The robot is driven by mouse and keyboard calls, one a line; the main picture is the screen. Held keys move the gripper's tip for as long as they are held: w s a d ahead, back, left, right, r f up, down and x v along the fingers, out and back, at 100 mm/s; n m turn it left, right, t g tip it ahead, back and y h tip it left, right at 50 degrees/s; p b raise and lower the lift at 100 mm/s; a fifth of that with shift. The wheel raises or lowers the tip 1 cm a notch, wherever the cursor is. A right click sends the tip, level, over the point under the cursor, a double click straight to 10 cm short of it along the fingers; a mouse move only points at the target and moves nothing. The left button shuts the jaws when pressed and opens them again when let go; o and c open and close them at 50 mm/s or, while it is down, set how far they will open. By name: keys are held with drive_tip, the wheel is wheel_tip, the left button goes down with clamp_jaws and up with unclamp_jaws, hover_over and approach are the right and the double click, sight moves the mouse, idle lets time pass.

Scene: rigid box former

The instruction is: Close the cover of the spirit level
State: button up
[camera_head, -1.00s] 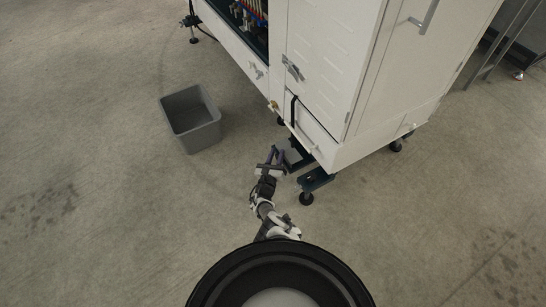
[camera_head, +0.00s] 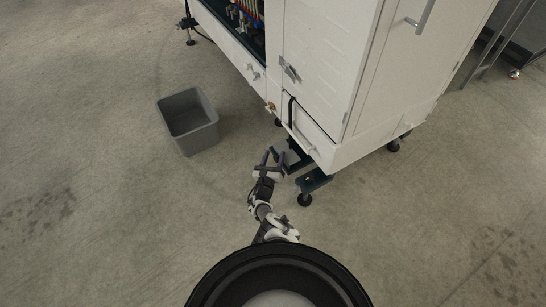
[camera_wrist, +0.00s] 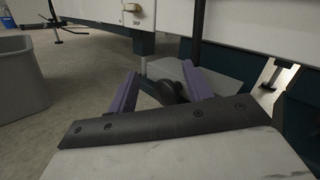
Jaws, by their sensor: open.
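My gripper (camera_head: 272,153) is low beside the near corner of the white machine, with its fingers apart and empty. In the wrist view the two purple fingers (camera_wrist: 160,76) point ahead toward the machine's base. A light grey flat plate (camera_wrist: 222,84), which may be the spirit level's cover, lies beyond and to the right of the right finger. It also shows in the head view as a small grey plate (camera_head: 291,157) just right of the fingers. A dark round part (camera_wrist: 173,91) sits between the fingers. I cannot make out the level itself or how the cover stands.
The white machine (camera_head: 325,60) fills the upper right, with a dark bracket (camera_head: 314,181) and feet under its edge. A grey open bin (camera_head: 188,122) stands on the floor to the left.

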drive_tip(key=shift+s+d+f, duration=0.1)
drive_tip(key=shift+d, duration=0.15)
wheel_tip(320, 180, up, 20)
drive_tip(key=p, duration=1.8)
drive_tip(key=shift+a, duration=0.3)
